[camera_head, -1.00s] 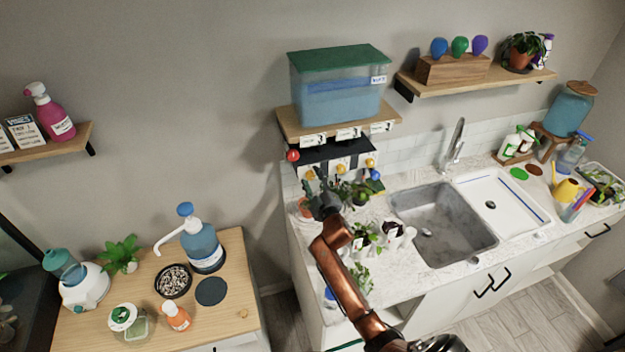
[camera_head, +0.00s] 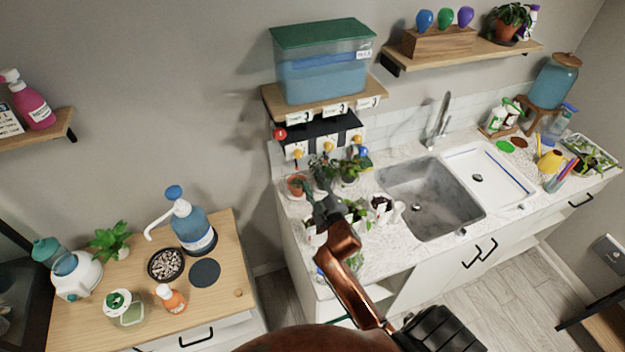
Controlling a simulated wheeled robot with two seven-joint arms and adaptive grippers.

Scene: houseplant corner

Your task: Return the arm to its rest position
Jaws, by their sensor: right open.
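My right arm (camera_head: 345,270) reaches up from the bottom of the head view with copper-coloured links. My right gripper (camera_head: 320,185) is dark and open, in front of the small potted plants at the counter's left end. I see nothing held in it, though its fingertips are hard to tell from the plants behind. Whether it touches a plant I cannot tell. My left gripper is not in view.
Near the gripper are a terracotta pot (camera_head: 297,185), white pots (camera_head: 381,208) and a dispenser shelf (camera_head: 325,132) under the blue tank (camera_head: 322,75). The sink (camera_head: 430,198) lies to the right. A wooden cabinet top (camera_head: 225,265) with bottles stands at left.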

